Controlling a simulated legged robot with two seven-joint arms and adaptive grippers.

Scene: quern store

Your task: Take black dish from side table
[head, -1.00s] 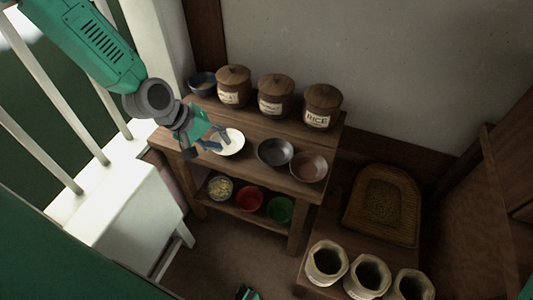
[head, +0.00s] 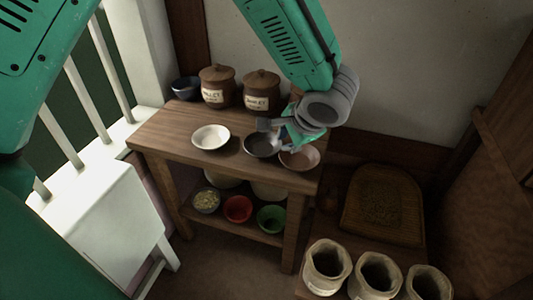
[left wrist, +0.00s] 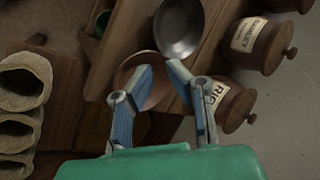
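The black dish (head: 261,146) sits on the wooden side table's top (head: 168,128), between a white dish (head: 211,137) and a brown dish (head: 300,159). My left gripper (head: 279,138) is over the dish's right side and hides part of it. In the left wrist view my left gripper (left wrist: 160,69) is open, with nothing between its fingertips. There the black dish (left wrist: 178,27) lies just beyond the fingertips, and the brown dish (left wrist: 149,92) is partly behind the fingers. I cannot tell whether a finger touches the black dish. My right gripper is not in view.
Lidded jars (head: 217,87) and a dark blue bowl (head: 185,89) stand along the table's back; the RICE jar (left wrist: 231,103) is close beside my gripper. Small bowls (head: 238,208) sit on the lower shelf. Open sacks (head: 327,266) stand at front right. A white railing (head: 86,88) is at left.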

